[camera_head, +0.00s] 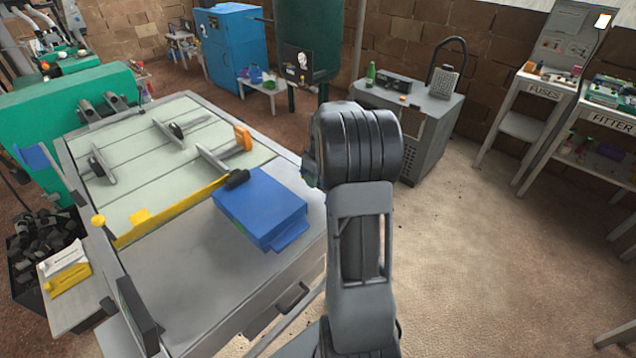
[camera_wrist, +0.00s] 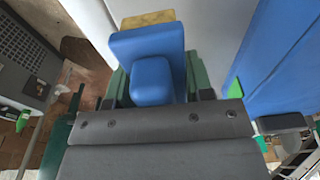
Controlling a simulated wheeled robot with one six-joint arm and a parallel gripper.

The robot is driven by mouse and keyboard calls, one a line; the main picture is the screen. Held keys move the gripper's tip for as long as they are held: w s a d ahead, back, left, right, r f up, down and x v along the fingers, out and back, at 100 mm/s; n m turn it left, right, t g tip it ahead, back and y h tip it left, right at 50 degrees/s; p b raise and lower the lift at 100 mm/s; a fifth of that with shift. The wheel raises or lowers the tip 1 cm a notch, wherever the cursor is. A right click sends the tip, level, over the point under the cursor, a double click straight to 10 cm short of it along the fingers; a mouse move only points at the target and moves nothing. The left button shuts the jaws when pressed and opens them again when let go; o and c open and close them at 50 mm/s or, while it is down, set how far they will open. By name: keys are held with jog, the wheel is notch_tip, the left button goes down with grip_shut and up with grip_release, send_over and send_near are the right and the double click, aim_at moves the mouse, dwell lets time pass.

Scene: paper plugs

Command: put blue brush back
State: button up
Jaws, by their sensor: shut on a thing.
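The blue brush (camera_wrist: 148,50) is in the wrist view, a blue block with a yellowish strip at its far end. My gripper (camera_wrist: 155,80) is shut on it, with green fingers on both sides. The brush stands out ahead of the fingers, near a pale grey surface. In the head view my arm hides most of the gripper and the brush. Its place for going back cannot be told from these frames.
A work table (camera_head: 205,260) stands left of my arm, with a blue box (camera_head: 262,205) near its right edge and a yellow rail (camera_head: 170,212) across it. A grey cabinet (camera_head: 430,110) stands behind my arm. Floor at the right is clear. A large blue surface (camera_wrist: 275,65) fills the wrist view's right side.

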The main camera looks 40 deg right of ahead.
aim_at(318, 185)
jog(key=shift+w+d+f, duration=0.25)
jog(key=shift+f, duration=1.75)
jog(key=shift+f, duration=0.1)
jog(key=shift+f, duration=0.15)
jog(key=o, duration=1)
jog(key=shift+c, duration=0.2)
